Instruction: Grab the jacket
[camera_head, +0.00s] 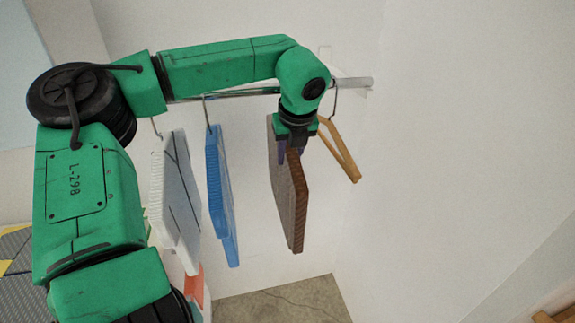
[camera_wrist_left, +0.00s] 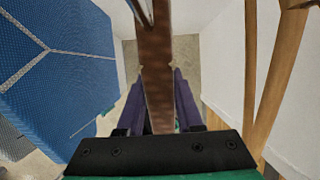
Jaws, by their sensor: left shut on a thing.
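A brown jacket (camera_head: 290,190), flat and folded-looking, hangs below the metal rail. My left gripper (camera_head: 291,150) is at its upper part, with the fingers on either side of it. In the left wrist view, the purple fingers of my left gripper (camera_wrist_left: 160,100) are closed on the brown jacket (camera_wrist_left: 155,60), which shows edge-on between them. The jacket's top and its hook are partly hidden by my wrist in the head view. My right gripper is in neither view.
A blue garment (camera_head: 220,190) and a white garment (camera_head: 177,195) hang to the left on the rail (camera_head: 350,83). An empty wooden hanger (camera_head: 341,152) hangs close to the right. A white wall (camera_head: 470,150) stands further right.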

